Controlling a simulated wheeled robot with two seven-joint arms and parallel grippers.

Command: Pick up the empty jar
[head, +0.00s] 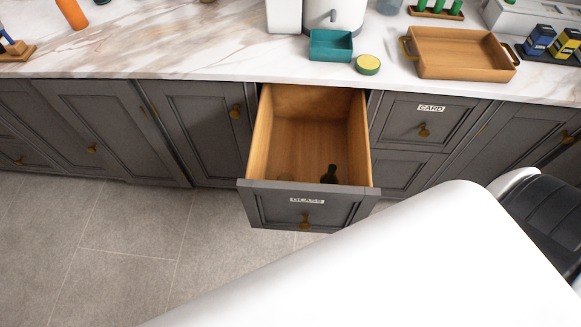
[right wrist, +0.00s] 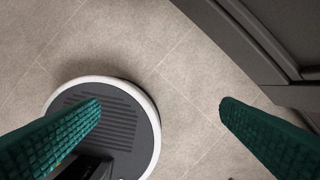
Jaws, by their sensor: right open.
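A bluish see-through vessel (head: 389,6), which may be the empty jar, stands at the back of the counter in the head view. The top edge of the picture cuts it off, so I cannot tell for sure what it is or whether it is empty. My right gripper (right wrist: 160,103) is open in the right wrist view, with nothing between its green ribbed fingers. It hangs over the grey tiled floor, away from the vessel. My left gripper is not in view.
The drawer labelled GLASS (head: 306,201) is pulled open, with a dark bottle (head: 329,173) inside. The CARD drawer (head: 423,121) is shut. On the counter are a teal box (head: 331,46), a yellow-green lid-like disc (head: 367,64) and a wooden tray (head: 460,73). The counter's left-middle is clear.

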